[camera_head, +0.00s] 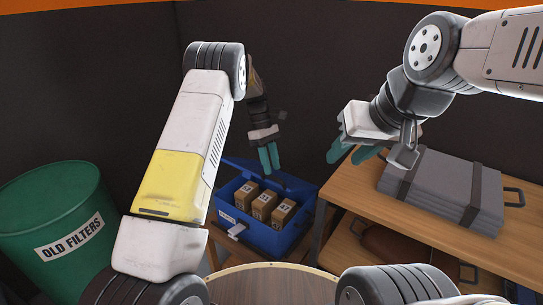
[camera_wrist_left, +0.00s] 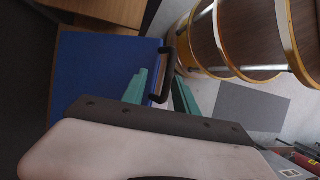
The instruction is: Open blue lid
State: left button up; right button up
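The blue box (camera_head: 262,236) stands open on a low wooden surface, and several small brown cartons show inside it. Its blue lid (camera_head: 243,167) is raised at the back, partly hidden by my left gripper. In the left wrist view the lid (camera_wrist_left: 95,75) is a broad blue panel with a black handle (camera_wrist_left: 170,72) at its edge. My left gripper (camera_head: 268,158) points down at the raised lid. Its teal fingers are apart, with the handle between them; I cannot tell whether they touch it. My right gripper (camera_head: 350,152) is open and empty, right of the box.
A green barrel (camera_head: 30,205) labelled OLD FILTERS stands at the left. At the right, a wooden table (camera_head: 352,192) carries a grey case (camera_head: 432,185) with dark straps. A brown rounded thing (camera_head: 400,248) lies on its lower shelf. Dark walls close off the back.

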pick_arm(q)
jog(key=v, duration=0.7)
jog(key=shift+w+r, duration=0.15)
jog(key=shift+r, duration=0.2)
jog(key=shift+a, duration=0.1)
